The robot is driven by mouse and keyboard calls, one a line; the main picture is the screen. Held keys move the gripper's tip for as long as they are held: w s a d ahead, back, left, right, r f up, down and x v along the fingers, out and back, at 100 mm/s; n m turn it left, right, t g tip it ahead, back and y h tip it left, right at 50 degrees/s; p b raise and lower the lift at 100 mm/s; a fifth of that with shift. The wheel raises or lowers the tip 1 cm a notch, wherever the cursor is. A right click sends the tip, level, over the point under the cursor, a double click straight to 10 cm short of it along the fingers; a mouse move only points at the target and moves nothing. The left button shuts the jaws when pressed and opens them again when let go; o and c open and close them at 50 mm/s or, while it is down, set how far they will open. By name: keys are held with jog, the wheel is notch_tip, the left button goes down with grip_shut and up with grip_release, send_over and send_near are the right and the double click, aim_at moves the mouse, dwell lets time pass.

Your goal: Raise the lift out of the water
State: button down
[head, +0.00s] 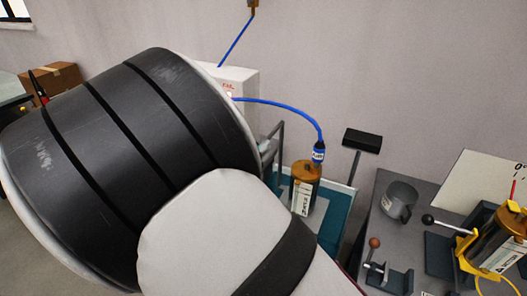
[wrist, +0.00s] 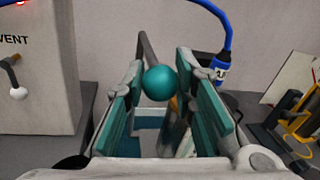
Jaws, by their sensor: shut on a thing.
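My gripper (wrist: 162,95) shows in the wrist view, its teal-padded fingers on either side of a teal ball knob (wrist: 160,83) and shut on it. The knob sits on the end of a grey lever bar (wrist: 147,50). Below, between the fingers, part of a teal-and-white tank is visible. In the head view my arm hides the gripper and knob.
A white box marked VENT (wrist: 35,75) with a small white-knobbed lever stands at the left in the wrist view. In the head view, a grey mug (head: 398,201), small lever fixture (head: 388,273) and second amber tube (head: 500,235) in a yellow holder occupy the right bench.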

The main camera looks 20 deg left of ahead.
jog(key=shift+a+r, duration=0.1)
jog(key=shift+r, duration=0.3)
jog(key=c, duration=1.3)
grip_release()
jog(key=shift+f, duration=0.1)
jog(key=shift+s, duration=0.1)
jog(key=shift+s, duration=0.25)
jog(key=v, duration=1.1)
jog(key=shift+s, duration=0.15)
jog(key=shift+a, duration=0.1)
